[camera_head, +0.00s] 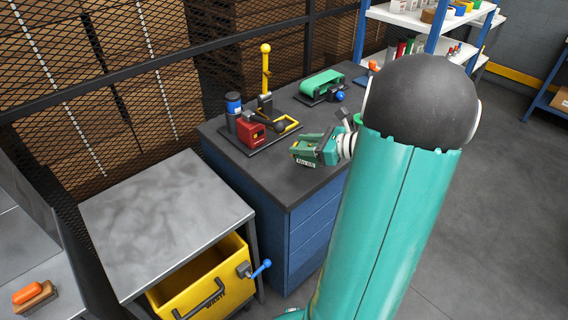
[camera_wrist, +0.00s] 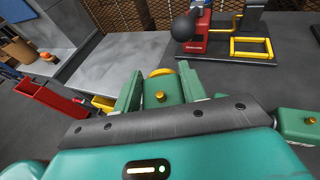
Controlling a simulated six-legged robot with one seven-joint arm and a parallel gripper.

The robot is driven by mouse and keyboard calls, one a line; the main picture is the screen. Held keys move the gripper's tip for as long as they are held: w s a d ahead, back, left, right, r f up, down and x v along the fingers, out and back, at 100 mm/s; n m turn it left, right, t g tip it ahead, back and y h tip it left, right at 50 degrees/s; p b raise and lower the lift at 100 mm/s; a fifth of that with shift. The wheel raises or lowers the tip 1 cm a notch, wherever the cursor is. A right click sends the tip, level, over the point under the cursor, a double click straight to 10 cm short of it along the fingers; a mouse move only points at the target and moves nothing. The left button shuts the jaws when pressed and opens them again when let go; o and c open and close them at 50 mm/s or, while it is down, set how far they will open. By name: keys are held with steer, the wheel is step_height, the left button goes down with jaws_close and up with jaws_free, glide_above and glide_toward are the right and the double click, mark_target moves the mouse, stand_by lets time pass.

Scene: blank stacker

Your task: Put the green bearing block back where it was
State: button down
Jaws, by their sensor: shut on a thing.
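The green bearing block (camera_wrist: 161,92), with a yellow bolt on top and a yellow ring at its far side, sits between my two fingers in the wrist view. My gripper (camera_wrist: 160,95) is shut on it. In the head view my gripper (camera_head: 314,149) is over the front part of the dark cabinet top (camera_head: 285,178). I cannot tell whether the block touches the top. A second green piece with a yellow bolt (camera_wrist: 299,126) shows at the right edge of the wrist view, partly cut off.
On the cabinet stand a red machine (camera_head: 251,130) with a black ball and yellow frame, a blue-capped cylinder (camera_head: 233,102), a yellow lever (camera_head: 265,70) and a green belt unit (camera_head: 321,83). Left are a grey table (camera_head: 160,215) and a yellow waste bin (camera_head: 205,279).

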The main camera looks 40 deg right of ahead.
steer(key=w+f, duration=0.1)
steer(key=f, duration=0.1)
steer(key=w+a+f, duration=0.1)
steer(key=w, duration=0.1)
steer(key=w+a+f, duration=0.1)
steer(key=f, duration=0.1)
steer(key=shift+w+f, duration=0.35)
steer(key=shift+w, duration=0.05)
steer(key=shift+w+f, duration=0.2)
steer(key=shift+f, duration=1.55)
steer(key=c, duration=0.8)
jaws_free()
steer(key=shift+f, duration=0.15)
